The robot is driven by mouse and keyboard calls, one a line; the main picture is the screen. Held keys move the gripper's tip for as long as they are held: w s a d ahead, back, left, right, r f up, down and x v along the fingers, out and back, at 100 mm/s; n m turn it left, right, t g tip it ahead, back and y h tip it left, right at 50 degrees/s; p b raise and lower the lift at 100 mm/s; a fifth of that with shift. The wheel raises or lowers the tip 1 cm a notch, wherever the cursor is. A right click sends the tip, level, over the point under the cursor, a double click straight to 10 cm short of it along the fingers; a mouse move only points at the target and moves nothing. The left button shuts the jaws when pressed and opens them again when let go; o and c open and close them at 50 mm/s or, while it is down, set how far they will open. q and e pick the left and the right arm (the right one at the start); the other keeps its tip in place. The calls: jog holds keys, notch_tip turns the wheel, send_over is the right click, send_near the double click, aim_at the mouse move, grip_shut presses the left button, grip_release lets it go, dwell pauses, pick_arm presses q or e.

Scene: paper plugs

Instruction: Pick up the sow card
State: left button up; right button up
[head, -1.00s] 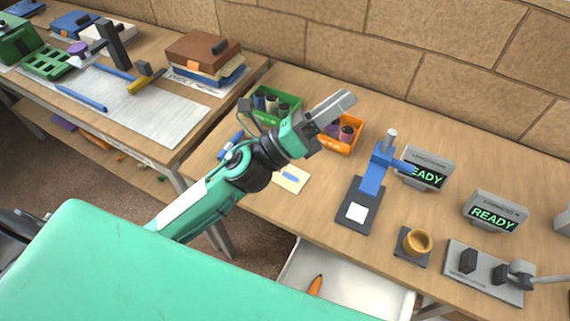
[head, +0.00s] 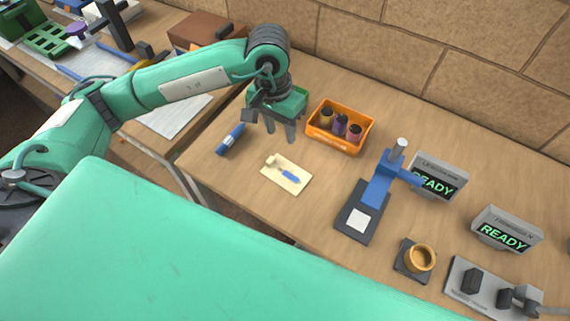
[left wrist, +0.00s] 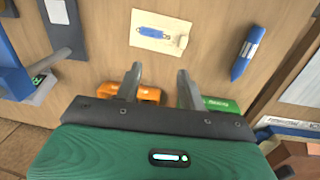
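A cream card (head: 287,174) with a blue marking and a small pale knob or tab lies flat on the table; I take it to be the sow card, though no lettering is readable. It also shows in the left wrist view (left wrist: 157,42), beyond the fingertips. My left gripper (head: 281,137) points down above the table, behind the card and in front of the green bin. In the left wrist view its two fingers (left wrist: 159,74) are apart with nothing between them. My right gripper is in neither current view.
A blue marker-like tube (head: 230,139) lies left of the card. An orange bin (head: 338,143) with small jars and a green bin (head: 296,98) stand behind. A blue press (head: 372,190) stands right of the card, near two READY displays.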

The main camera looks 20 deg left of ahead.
pick_arm(q)
jog(key=a, duration=0.2)
jog(key=y+b, duration=0.1)
jog(key=b, duration=0.2)
send_over(271, 158)
jog(key=f, duration=0.8)
jog(key=shift+w+d, duration=0.25)
jog(key=shift+d, duration=0.1)
jog(key=f, duration=0.5)
jog(key=shift+s+a+b, duration=0.25)
jog(key=shift+a+b, duration=0.05)
jog(key=shift+f, duration=0.15)
jog(key=c, duration=0.8)
grip_shut()
pick_arm(e)
jog(key=w, duration=0.1)
jog(key=w+a, duration=0.1)
jog(key=w, duration=0.3)
jog(key=shift+a+f, duration=0.2)
jog(key=shift+f, duration=0.15)
jog(key=shift+s, duration=0.1)
